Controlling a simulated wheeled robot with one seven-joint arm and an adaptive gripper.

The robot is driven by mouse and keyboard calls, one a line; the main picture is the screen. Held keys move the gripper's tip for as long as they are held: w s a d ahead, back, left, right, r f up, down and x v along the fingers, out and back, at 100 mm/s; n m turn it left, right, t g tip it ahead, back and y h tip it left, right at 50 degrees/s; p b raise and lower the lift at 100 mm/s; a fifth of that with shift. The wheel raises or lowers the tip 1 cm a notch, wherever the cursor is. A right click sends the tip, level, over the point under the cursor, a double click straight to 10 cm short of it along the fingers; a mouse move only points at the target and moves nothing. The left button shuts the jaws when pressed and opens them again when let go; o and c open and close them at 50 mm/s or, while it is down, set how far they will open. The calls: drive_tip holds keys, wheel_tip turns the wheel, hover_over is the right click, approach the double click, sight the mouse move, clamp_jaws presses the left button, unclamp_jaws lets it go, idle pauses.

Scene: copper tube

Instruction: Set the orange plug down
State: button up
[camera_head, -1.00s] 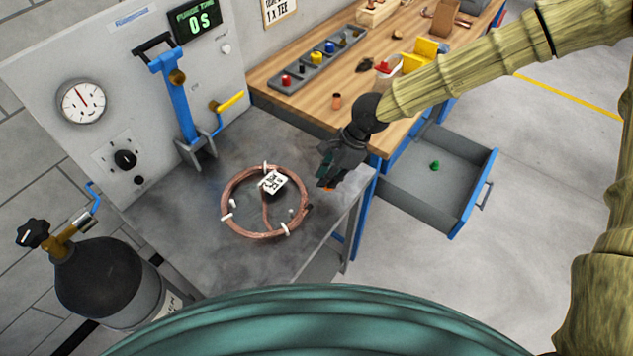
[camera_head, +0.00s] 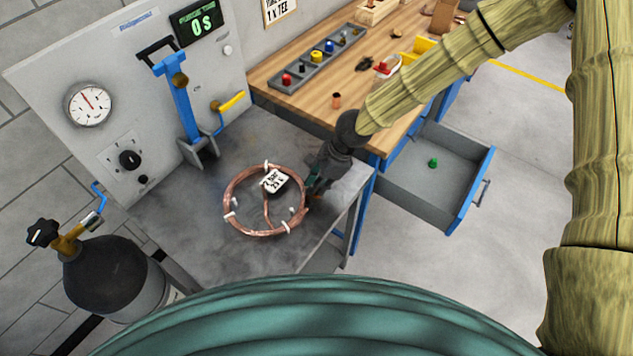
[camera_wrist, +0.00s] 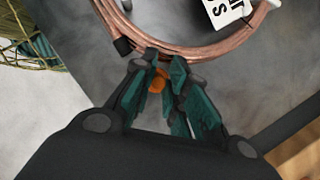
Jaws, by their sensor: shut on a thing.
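The orange plug (camera_wrist: 157,82) shows in the wrist view between the fingertips of my gripper (camera_wrist: 160,72), which is shut on it. The teal finger pads cover most of the plug. In the head view my gripper (camera_head: 311,188) is low over the grey metal bench (camera_head: 185,225), just right of the copper coil (camera_head: 231,187). The plug is hidden there. In the wrist view the coil (camera_wrist: 200,52) lies just beyond the fingertips, with a dark tube end near them. I cannot tell whether the plug touches the bench.
A tagged label (camera_head: 271,181) lies on the coil. A blue lever clamp (camera_head: 182,95) stands behind it. A gas cylinder (camera_head: 110,277) is at left. The wooden workbench (camera_head: 300,107) holds a tray of plugs (camera_head: 325,60). An open drawer (camera_head: 415,190) contains a green plug (camera_head: 433,163).

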drive_tip(key=o, duration=0.7)
drive_tip(key=shift+f, duration=0.1)
drive_tip(key=shift+b+v, duration=1.35)
drive_tip(key=shift+v, duration=4.75)
drive_tip(key=shift+a, duration=0.1)
